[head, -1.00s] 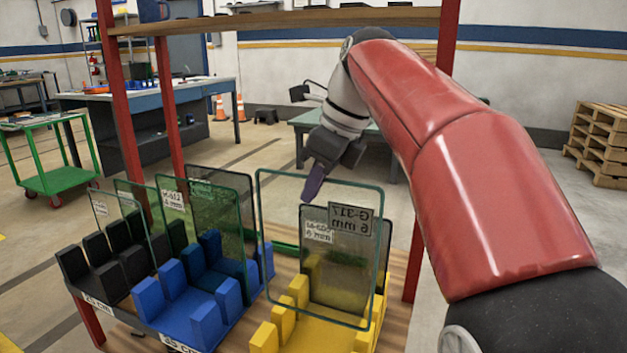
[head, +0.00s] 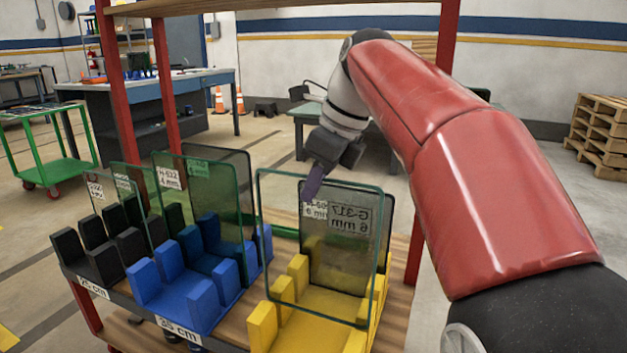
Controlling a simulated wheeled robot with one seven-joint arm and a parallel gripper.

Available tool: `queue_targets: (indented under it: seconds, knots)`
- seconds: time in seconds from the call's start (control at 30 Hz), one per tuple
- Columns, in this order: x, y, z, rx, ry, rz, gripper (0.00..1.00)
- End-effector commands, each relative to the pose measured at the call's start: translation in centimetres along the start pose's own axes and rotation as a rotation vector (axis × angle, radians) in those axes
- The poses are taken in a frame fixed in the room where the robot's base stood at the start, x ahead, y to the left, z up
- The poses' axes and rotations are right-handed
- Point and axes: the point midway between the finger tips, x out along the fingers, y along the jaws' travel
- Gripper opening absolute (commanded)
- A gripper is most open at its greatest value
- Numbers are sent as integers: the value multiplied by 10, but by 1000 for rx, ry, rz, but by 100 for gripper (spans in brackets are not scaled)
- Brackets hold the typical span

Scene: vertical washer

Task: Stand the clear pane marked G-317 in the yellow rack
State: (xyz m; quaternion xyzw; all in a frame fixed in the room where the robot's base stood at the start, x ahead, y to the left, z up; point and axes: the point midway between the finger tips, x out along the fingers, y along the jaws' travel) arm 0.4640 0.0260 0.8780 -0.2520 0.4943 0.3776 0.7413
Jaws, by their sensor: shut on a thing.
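The clear pane G-317 (head: 335,277) has a greenish edge and a label that reads mirrored, "G-317 6 mm". My gripper (head: 312,184) is at its upper part, seen partly through the glass, and is shut on it. The pane is upright in front of and over the yellow rack (head: 262,326), which has two rows of upright blocks. The pane's bottom edge shows against the rack's middle; I cannot tell whether it touches the rack. A dark tinted pane (head: 388,215) with a mirrored label stands behind it in the rack's far part.
The blue rack (head: 190,320), marked 35 cm, stands left with greenish panes (head: 222,200). The black rack (head: 95,262) stands further left. Red shelf posts (head: 122,110) and an upper wooden board (head: 270,8) frame the space. My arm fills the right.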

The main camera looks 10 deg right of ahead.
Motion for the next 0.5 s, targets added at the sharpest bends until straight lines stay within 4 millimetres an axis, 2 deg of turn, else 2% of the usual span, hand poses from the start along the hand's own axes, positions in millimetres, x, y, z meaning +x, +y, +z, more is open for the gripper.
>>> queue_targets:
  seconds: [0.5]
  knots:
    - [29, 0, -12, -2, -3, -3, 0]
